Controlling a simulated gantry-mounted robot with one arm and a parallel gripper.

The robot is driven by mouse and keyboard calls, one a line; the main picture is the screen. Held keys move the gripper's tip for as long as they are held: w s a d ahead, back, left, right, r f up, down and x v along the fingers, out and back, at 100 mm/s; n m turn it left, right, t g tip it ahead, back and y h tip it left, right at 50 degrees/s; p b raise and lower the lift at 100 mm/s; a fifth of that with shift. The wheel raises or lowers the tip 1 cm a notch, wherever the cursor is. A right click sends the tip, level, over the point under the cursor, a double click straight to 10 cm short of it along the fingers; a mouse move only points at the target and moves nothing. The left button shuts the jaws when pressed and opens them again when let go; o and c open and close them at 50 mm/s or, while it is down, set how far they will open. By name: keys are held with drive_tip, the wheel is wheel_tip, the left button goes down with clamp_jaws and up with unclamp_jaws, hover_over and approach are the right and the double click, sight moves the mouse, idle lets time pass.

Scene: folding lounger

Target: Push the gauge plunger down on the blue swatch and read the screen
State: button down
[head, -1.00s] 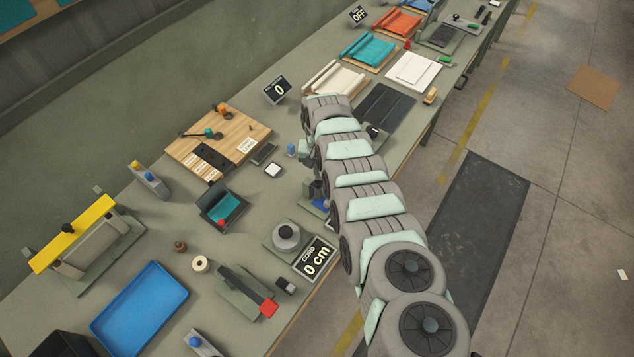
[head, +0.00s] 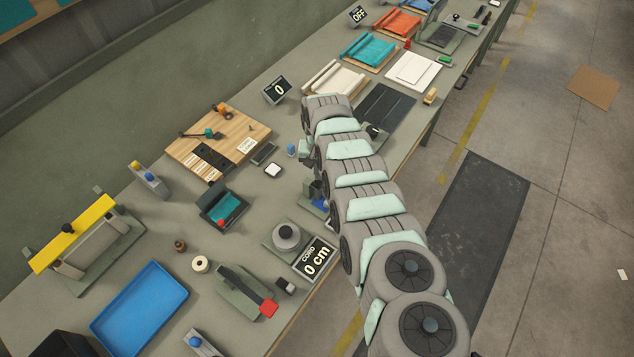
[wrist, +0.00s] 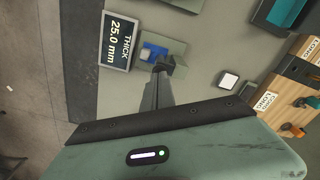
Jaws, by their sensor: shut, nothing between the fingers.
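In the wrist view the gauge screen (wrist: 118,42) reads "THICK 25.0 mm". The blue swatch (wrist: 152,52) lies on the grey gauge (wrist: 174,47) beside it, partly covered by my gripper. My gripper (wrist: 163,67) is shut and empty, its fingertips over the gauge by the swatch. The plunger is not clearly visible, and I cannot tell whether the fingertips touch it. In the head view the gauge (head: 316,189) and the blue swatch (head: 320,204) show only partly at the left edge of my arm. My fingertips are hidden there.
A white square pad (wrist: 228,80) and a wooden board (wrist: 299,80) stand to the right in the wrist view. In the head view the cord screen (head: 315,259), a grey round spool (head: 286,236) and a teal tray (head: 223,208) are nearby. The bench's front edge is close.

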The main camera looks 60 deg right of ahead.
drive_tip(key=shift+f+b, duration=1.6)
drive_tip(key=shift+f, duration=0.35)
idle(0.8)
drive_tip(key=shift+r, duration=0.1)
idle(0.4)
wheel_tip(320, 180, up, 8)
drive_tip(key=p, duration=0.8)
idle(0.8)
